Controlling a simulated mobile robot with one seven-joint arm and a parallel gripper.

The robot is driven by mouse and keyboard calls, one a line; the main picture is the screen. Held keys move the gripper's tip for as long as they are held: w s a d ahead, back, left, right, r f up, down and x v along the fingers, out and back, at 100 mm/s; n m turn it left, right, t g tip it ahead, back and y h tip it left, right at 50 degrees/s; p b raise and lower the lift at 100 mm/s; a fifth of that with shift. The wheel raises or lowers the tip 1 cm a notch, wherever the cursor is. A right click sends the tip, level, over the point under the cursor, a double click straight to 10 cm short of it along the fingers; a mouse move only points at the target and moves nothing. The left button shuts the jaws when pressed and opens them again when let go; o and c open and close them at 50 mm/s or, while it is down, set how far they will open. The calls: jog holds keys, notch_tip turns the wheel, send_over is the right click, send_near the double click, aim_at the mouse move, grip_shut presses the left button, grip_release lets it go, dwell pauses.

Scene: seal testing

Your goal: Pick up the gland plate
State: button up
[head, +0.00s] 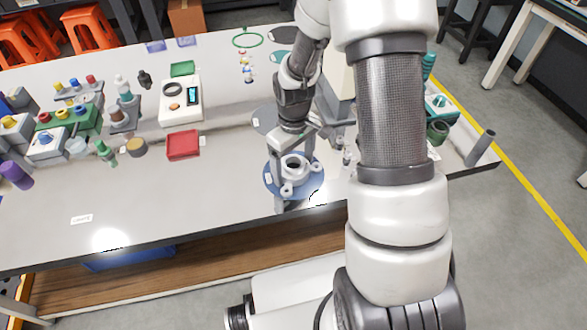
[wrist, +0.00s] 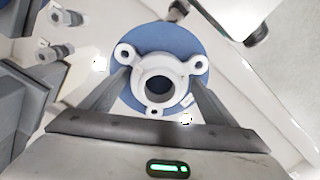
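The gland plate (head: 294,162) is a pale grey ring with a round central hole and three lugs. It lies on a round blue mat (head: 316,183) near the table's front edge. It also shows in the wrist view (wrist: 160,64), with the blue mat (wrist: 160,36) under it. My gripper (head: 292,178) is over the plate, pointing down. In the wrist view my gripper's (wrist: 160,76) fingers are wide apart, one on each side of the ring. The fingertips are close to the ring; whether they touch it cannot be told.
A red tray (head: 184,145), a white scale (head: 180,100) and a tan round puck (head: 137,147) stand to the left. A dark grey disc (head: 264,120) lies behind the mat. Small grey fittings (head: 346,156) stand to its right. The table's front left is mostly clear.

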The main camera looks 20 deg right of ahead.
jog(key=c, duration=1.1)
jog(key=shift+c, duration=0.2)
jog(key=shift+r, duration=0.15)
